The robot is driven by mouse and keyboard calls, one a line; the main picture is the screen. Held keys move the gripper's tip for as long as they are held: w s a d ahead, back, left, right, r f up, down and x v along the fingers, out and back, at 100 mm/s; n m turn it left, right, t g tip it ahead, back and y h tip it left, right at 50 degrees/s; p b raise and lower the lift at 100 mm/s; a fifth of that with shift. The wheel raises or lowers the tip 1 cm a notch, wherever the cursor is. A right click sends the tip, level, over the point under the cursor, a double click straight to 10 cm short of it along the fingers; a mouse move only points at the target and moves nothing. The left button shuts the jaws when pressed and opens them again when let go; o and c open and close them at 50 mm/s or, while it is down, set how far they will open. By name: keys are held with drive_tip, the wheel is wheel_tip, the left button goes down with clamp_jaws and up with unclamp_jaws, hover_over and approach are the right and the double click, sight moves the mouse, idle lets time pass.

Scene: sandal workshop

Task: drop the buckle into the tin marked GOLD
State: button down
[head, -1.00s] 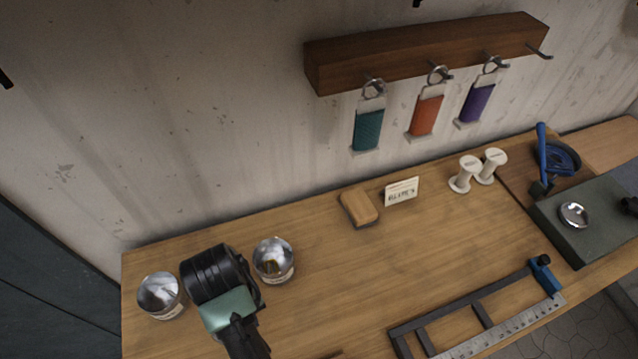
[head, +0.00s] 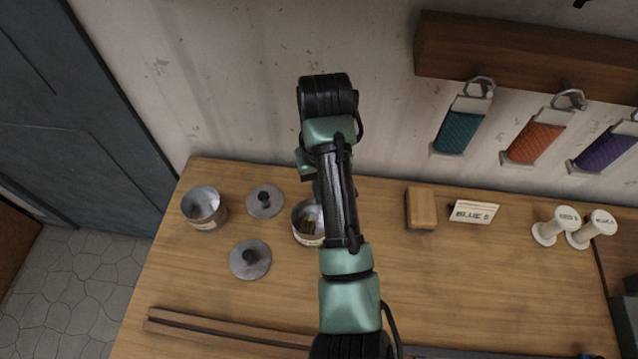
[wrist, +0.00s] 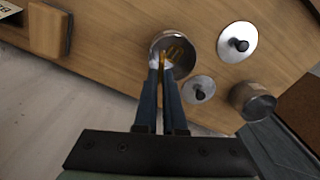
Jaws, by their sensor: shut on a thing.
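In the wrist view my gripper (wrist: 161,63) is shut on a small gold-coloured piece, the buckle (wrist: 162,58), mostly hidden between the fingertips. The fingertips are at the mouth of an open metal tin (wrist: 156,43); I cannot tell how far inside they are. More gold-coloured pieces (wrist: 177,52) show in that tin. In the head view the same tin (head: 299,234) stands partly behind my arm, with dark gold pieces inside; the gripper is hidden there. A second open tin (head: 205,208) stands to the left. Both tins have labels too small to read.
Two round knobbed lids (head: 265,201) (head: 249,260) lie between the tins. Wooden strips lie in front. A rack with coloured tags (head: 460,133) hangs above.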

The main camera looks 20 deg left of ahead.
drive_tip(key=f+n+b, duration=0.1)
drive_tip(key=f+b, duration=0.1)
drive_tip(key=a+f+n+b, duration=0.1)
drive_tip(key=b, duration=0.2)
drive_tip(key=f+n+b, duration=0.2)
drive_tip(key=shift+w+a+f+b, duration=0.35)
drive_tip(key=shift+r, duration=0.1)
drive_tip(key=c, duration=0.9)
unclamp_jaws()
wheel_tip(320, 180, up, 13)
drive_tip(key=p, duration=0.4)
drive_tip(key=shift+p, duration=0.3)
